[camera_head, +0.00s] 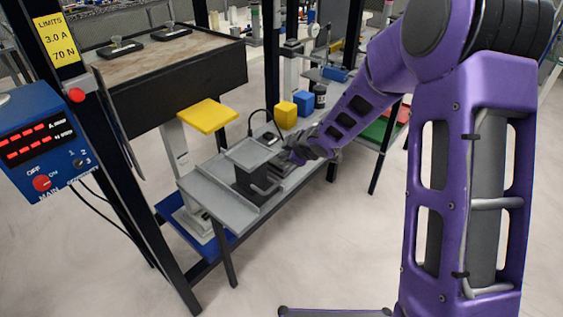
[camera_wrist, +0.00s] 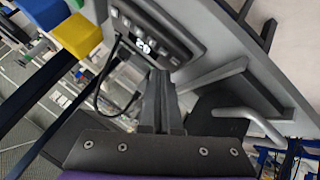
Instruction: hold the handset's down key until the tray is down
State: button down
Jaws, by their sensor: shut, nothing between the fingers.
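A dark handset with several keys and a small lit display (camera_wrist: 146,44) lies on the grey bench in the wrist view. It shows small and dark in the head view (camera_head: 268,138), with a black cable looping from it. My gripper (camera_wrist: 162,76) is shut and empty; its fingertips are close to the handset's lower edge, and I cannot tell if they touch it. In the head view my gripper (camera_head: 288,157) is small beside the grey raised plate. Which key is the down key is too small to read. A wide tray-like top with dark sides (camera_head: 180,75) stands raised at the upper left.
A grey bench (camera_head: 215,199) bears a raised plate (camera_head: 253,152). A blue control box (camera_head: 35,140) with red readouts is at left.

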notch_tip(320, 180, up, 5)
jog(key=p, duration=0.5)
jog(key=shift+d, duration=0.1)
dwell(0.7)
